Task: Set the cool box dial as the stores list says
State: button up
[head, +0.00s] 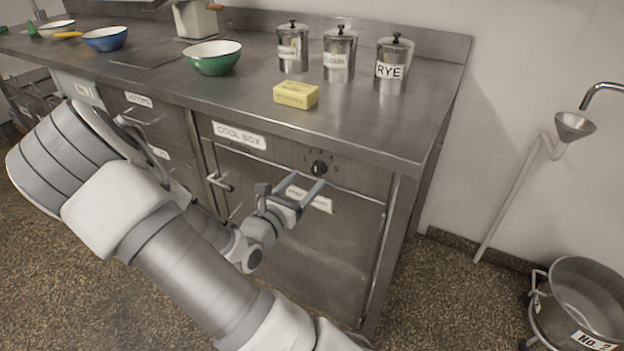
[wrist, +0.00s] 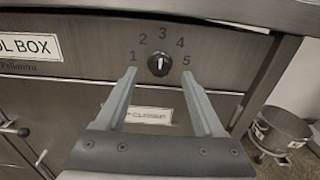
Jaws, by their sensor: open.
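The cool box dial (head: 319,168) is a small round black knob on the panel right of the COOL BOX label (head: 240,136). In the wrist view the dial (wrist: 158,64) sits below an arc of numbers from 1 to 5. Its white mark looks roughly upright, towards 3. My gripper (head: 309,179) is open and empty, just in front of and slightly below the dial. In the wrist view its fingers (wrist: 158,76) stand either side of the dial in the picture, apart from it. I see no readable stores list.
The cool box door (head: 318,245) carries a partly hidden label below the dial. On the counter (head: 240,95) stand a yellow block (head: 296,95), a green bowl (head: 213,58) and lidded tins, one marked RYE (head: 391,68). A metal bin (head: 580,300) stands on the floor at right.

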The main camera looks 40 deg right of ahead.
aim_at(315, 170)
jog(key=shift+b+x, duration=0.3)
jog(key=shift+x, duration=1.6)
grip_shut()
